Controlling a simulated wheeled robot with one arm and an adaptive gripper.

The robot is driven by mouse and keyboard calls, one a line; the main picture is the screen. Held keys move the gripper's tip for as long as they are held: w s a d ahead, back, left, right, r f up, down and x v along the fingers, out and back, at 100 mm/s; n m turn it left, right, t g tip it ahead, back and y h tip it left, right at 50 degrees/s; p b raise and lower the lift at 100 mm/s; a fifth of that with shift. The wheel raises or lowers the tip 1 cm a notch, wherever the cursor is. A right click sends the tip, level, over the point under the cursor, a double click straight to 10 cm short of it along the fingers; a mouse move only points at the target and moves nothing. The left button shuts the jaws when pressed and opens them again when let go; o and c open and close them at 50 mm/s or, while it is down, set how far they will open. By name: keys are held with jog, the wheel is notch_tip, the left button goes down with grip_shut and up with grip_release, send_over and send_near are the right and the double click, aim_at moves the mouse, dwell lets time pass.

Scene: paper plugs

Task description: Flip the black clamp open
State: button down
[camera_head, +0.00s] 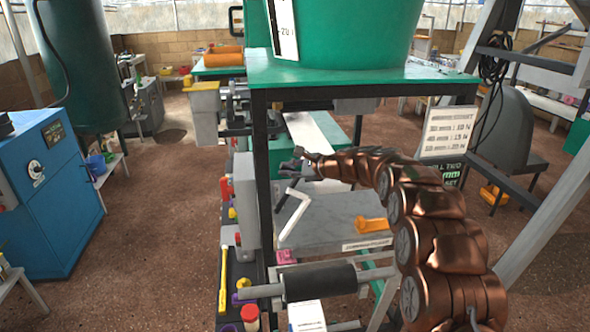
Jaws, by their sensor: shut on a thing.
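My gripper (298,167), at the end of my copper-coloured arm, is over the machine under the green table. Its fingers are small and dark in this view, and they are shut on a dark part that I take to be the black clamp (291,188). The clamp shows as a thin dark bar just below the fingertips, slanting down to the left. The fingers hide its upper part, and I cannot tell how far it is turned. A bent white rod (296,214) is right beside it, above the grey machine bed.
The green table top (330,72) and its black leg (262,165) stand close to my gripper. A grey plate (335,220) with an orange piece (371,225) lies below. A black roller (319,281) is in front. A blue cabinet (50,190) stands left, beyond open floor.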

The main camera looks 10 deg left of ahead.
jog(key=c, duration=1.3)
grip_release()
jog(key=shift+s+a, duration=0.1)
jog(key=shift+a, duration=0.2)
jog(key=shift+o, duration=0.9)
jog(key=shift+d, duration=0.2)
jog(key=v, duration=1.2)
jog(key=s+d+n+g+h, duration=0.1)
jog(key=s+n+g+h, duration=0.15)
jog(key=s, duration=0.65)
jog(key=s+d+f+n+g+h, duration=0.1)
jog(key=s+n, duration=0.2)
jog(key=s, duration=0.6)
jog(key=s+d+n+g+h, duration=0.1)
jog(key=s+d+n+g, duration=0.15)
jog(key=s, duration=0.65)
jog(key=s+d+f+n+h, duration=0.2)
jog(key=s+d, duration=0.4)
jog(key=s, duration=0.3)
jog(key=s+d+f+n+g+h, duration=0.1)
jog(key=s+d+f+n+h, duration=0.1)
jog(key=s+d, duration=0.4)
jog(key=s+d+f+n+h, duration=0.2)
jog(key=s+d, duration=0.5)
jog(key=s, duration=0.6)
jog(key=shift+s+f+n+g+h, duration=0.3)
jog(key=shift+f+n+h, duration=0.1)
jog(key=shift+f+h, duration=0.55)
